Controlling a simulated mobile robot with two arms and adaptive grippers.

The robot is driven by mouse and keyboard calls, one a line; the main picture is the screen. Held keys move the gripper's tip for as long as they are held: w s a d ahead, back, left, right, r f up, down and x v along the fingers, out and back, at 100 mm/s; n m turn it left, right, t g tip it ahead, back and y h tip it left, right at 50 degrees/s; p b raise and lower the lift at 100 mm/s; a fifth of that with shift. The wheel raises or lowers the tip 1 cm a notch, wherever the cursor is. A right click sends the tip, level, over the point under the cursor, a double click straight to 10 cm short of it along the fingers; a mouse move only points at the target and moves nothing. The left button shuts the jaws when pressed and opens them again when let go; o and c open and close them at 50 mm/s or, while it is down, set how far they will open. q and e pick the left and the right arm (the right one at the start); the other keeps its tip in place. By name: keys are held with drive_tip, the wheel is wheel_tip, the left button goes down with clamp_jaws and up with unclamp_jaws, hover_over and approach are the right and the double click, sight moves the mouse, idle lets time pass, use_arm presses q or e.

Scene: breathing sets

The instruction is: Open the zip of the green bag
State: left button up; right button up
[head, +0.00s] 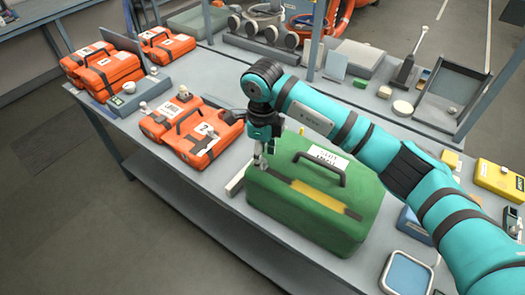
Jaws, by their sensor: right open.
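The green bag (290,212) stands upright on the bench, with a black handle (320,162) and a white label on top. A strip with a yellow middle (318,195) and dark ends runs along its top front edge. It looks like the zip, but the puller is too small to make out. My right gripper (261,163) points down at the left end of this strip, with its jaws open. I cannot tell whether its fingertips touch the bag. My left gripper is not in view.
Orange cases (190,130) lie just left of the bag, close to my right gripper. A grey bin (452,97) stands behind my right arm.

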drive_tip(key=shift+f, duration=0.6)
clamp_jaws()
